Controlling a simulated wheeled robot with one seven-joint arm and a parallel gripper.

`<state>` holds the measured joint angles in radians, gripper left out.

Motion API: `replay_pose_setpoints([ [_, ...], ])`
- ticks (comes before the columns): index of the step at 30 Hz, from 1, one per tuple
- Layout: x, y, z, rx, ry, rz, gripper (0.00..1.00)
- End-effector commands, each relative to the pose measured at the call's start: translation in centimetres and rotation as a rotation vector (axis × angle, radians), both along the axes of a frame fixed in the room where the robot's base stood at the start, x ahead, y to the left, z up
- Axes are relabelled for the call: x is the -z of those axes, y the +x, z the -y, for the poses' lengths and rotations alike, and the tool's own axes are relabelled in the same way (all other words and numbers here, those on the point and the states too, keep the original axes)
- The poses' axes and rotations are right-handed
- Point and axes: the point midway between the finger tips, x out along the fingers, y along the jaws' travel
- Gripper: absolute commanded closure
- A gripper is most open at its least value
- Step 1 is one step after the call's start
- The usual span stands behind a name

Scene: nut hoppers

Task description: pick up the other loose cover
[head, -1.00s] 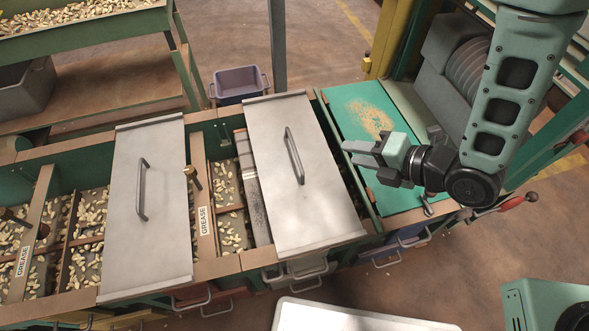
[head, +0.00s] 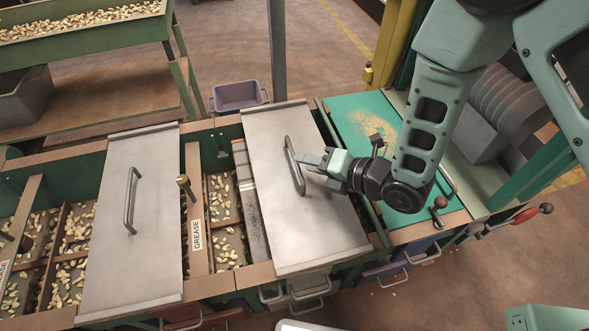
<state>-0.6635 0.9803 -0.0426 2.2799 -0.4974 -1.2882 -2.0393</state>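Two flat grey metal covers with bar handles lie across the hopper bench. The left cover (head: 155,215) has its handle (head: 130,201) near its middle. My gripper and wrist hide part of the right cover.
Open compartments of nuts (head: 222,200) show between and left of the covers, with GREASE-labelled dividers (head: 196,235). A green panel (head: 350,115) with spilled crumbs lies right of the right cover. A grey post (head: 277,55) rises behind; a purple bin (head: 240,96) sits on the floor.

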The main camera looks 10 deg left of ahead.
Motion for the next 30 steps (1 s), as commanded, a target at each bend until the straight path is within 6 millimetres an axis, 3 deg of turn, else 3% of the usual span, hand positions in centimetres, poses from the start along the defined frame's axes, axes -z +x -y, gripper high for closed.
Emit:
replay_pose_setpoints([
  [13, 2.4, 2.3, -3.9, -0.002, 0.0, 0.001, 0.66],
  [22, 2.5, 2.5, -4.3, 0.0, -0.001, 0.0, 0.66],
  [26, 2.5, 2.5, -4.3, 0.0, -0.001, 0.0, 0.99],
  [30, 2.3, 2.5, -4.4, 0.0, 0.002, 0.002, 1.0],
])
